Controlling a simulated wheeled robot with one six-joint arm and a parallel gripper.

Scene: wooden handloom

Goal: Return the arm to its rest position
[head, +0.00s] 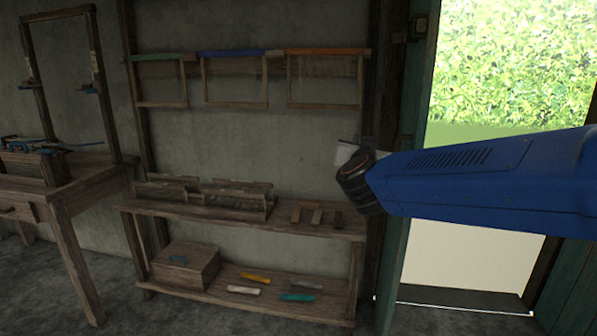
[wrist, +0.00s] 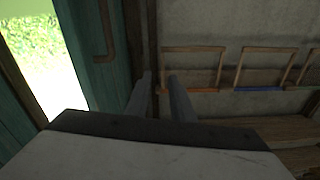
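My blue arm (head: 480,180) reaches in from the right in the head view, roughly level, across the doorway. Its dark wrist end (head: 358,182) is in front of the right side of the shelf rack. In the wrist view, my gripper (wrist: 159,76) shows two grey fingers with a clear gap between them. Nothing is between the fingers. In the head view the fingers are mostly hidden by the wrist and cannot be made out clearly.
A wooden shelf rack (head: 285,223) holds hanging frames with green, blue (head: 233,53) and orange (head: 327,51) bars. Several coloured tools (head: 297,297) and a wooden box (head: 186,265) lie on its bottom shelf. A wooden loom (head: 70,190) stands left. A green door edge (head: 415,130) borders the bright doorway.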

